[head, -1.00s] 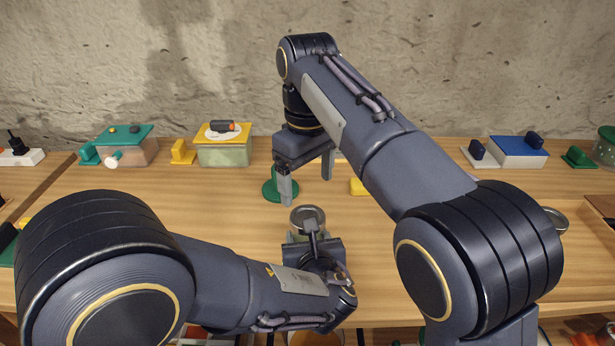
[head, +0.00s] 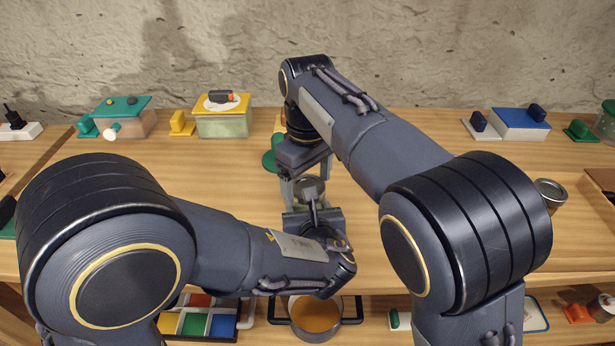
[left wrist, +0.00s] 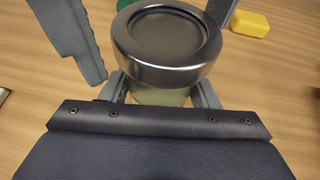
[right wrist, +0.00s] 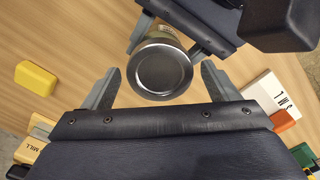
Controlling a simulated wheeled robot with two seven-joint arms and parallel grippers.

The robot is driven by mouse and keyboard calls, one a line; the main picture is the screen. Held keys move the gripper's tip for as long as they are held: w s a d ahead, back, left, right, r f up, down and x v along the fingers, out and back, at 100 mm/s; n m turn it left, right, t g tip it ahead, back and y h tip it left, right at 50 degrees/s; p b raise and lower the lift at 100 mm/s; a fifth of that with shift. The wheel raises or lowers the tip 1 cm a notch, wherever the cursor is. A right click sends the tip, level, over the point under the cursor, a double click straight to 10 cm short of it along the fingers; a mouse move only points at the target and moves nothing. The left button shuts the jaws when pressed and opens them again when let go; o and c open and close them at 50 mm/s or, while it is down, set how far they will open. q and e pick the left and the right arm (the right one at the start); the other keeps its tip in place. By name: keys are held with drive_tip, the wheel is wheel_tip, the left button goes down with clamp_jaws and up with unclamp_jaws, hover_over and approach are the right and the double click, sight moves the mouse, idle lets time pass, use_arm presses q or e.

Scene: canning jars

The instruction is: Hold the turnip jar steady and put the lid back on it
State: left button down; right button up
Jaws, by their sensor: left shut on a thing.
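The turnip jar (left wrist: 160,97) stands upright, its pale green body mostly hidden below a silver lid (left wrist: 168,45). The lid sits level on the jar's mouth; I cannot tell how tightly it is seated. It also shows in the right wrist view (right wrist: 163,68). My left gripper (left wrist: 160,92) is shut on the jar's body below the lid. My right gripper (right wrist: 160,78) points down over the jar, open, with one finger on each side of the lid and visible gaps between. In the head view, my right gripper (head: 306,180) is over the jar too.
A yellow block (left wrist: 249,24) lies on the table near the jar. A green round piece (head: 270,160) is just behind it. Another silver-lidded jar (head: 551,192) stands at the right. Boxes line the back, and a pot (head: 315,316) sits below the front edge.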

drive_tip(key=c, duration=0.9)
drive_tip(key=shift+m, duration=0.9)
drive_tip(key=shift+c, duration=0.2)
drive_tip(key=o, duration=1.2)
drive_tip(key=shift+c, duration=0.2)
wheel_tip(320, 180, up, 12)
use_arm(q)
drive_tip(key=shift+c, duration=2.2)
unclamp_jaws()
drive_tip(key=v, duration=0.8)
drive_tip(key=shift+f, duration=0.1)
use_arm(e)
drive_tip(key=shift+r, duration=0.3)
